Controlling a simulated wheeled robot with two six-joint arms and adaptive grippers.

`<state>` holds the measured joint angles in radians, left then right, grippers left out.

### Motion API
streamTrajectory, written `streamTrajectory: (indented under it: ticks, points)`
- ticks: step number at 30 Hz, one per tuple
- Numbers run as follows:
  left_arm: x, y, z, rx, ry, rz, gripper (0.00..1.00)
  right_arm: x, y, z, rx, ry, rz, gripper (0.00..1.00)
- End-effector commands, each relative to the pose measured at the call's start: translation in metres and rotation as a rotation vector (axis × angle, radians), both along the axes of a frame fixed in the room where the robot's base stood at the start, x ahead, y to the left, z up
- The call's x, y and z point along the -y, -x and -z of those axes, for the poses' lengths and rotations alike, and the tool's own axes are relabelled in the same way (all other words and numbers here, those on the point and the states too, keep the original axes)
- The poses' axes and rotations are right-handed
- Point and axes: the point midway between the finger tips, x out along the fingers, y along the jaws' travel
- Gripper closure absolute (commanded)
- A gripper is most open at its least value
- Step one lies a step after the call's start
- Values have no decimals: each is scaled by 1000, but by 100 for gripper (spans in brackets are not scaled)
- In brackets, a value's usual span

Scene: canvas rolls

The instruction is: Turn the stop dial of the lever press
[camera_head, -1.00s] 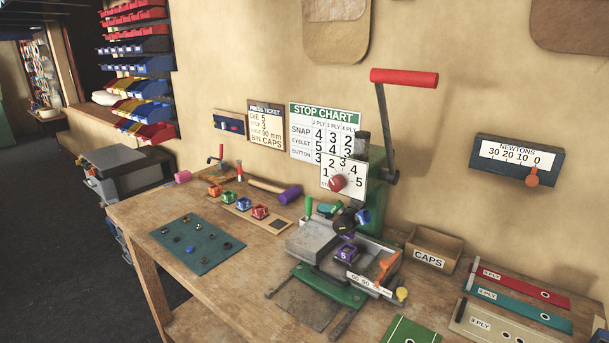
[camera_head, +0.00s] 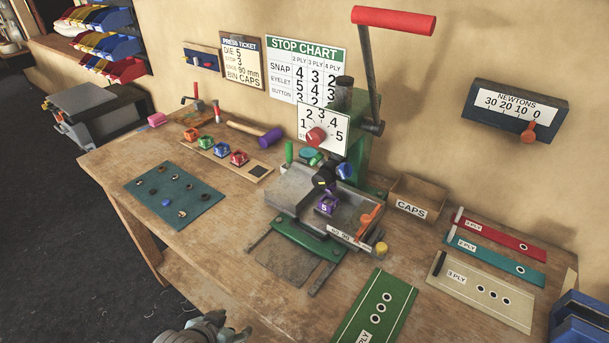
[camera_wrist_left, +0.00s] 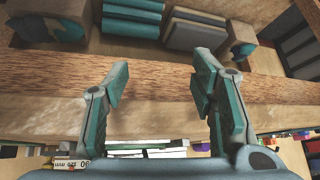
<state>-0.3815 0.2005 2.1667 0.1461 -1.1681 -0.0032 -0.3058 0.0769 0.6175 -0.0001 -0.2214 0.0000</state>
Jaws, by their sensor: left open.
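The lever press (camera_head: 352,150) stands at the back of the bench, its red-handled lever (camera_head: 394,20) raised. Its stop dial is a white plate (camera_head: 337,118) numbered 1 to 5 with a red knob (camera_head: 316,136) at its centre; I cannot make out where the knob points. The press ticket (camera_head: 241,60) shows die 5 and stop 3. My left gripper (camera_head: 215,328) is at the bottom edge of the head view, well in front of the press and touching nothing. In the left wrist view its fingers (camera_wrist_left: 160,75) are apart and empty, facing the bench's wooden front edge. My right gripper is out of view.
A teal mat (camera_head: 174,195) with small parts lies left. A hammer (camera_head: 256,134) and several coloured dies (camera_head: 221,149) lie behind it. A caps box (camera_head: 414,197) and ply strips (camera_head: 480,292) are right of the press. A green strip (camera_head: 374,308) lies in front.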

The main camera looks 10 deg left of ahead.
Motion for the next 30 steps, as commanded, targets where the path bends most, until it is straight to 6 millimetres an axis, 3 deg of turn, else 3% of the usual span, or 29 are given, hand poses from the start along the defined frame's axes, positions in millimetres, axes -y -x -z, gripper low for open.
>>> streamTrajectory:
  ticks: [1,3,6,9,12,15,20,30]
  points:
    - [6,-1,-36,38,2,22,49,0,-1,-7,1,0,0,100]
    - [16,-5,-85,112,6,64,49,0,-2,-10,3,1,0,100]
    - [31,-66,-150,370,59,151,49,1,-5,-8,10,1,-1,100]
    - [44,-109,-221,615,114,227,49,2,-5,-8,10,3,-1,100]
    - [53,-131,-282,806,159,283,49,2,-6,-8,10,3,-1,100]
    - [57,-140,-321,922,190,315,49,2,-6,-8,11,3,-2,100]
    - [65,-160,-332,955,204,318,49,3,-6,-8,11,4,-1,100]
    - [103,-246,-331,948,204,321,49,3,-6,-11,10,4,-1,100]
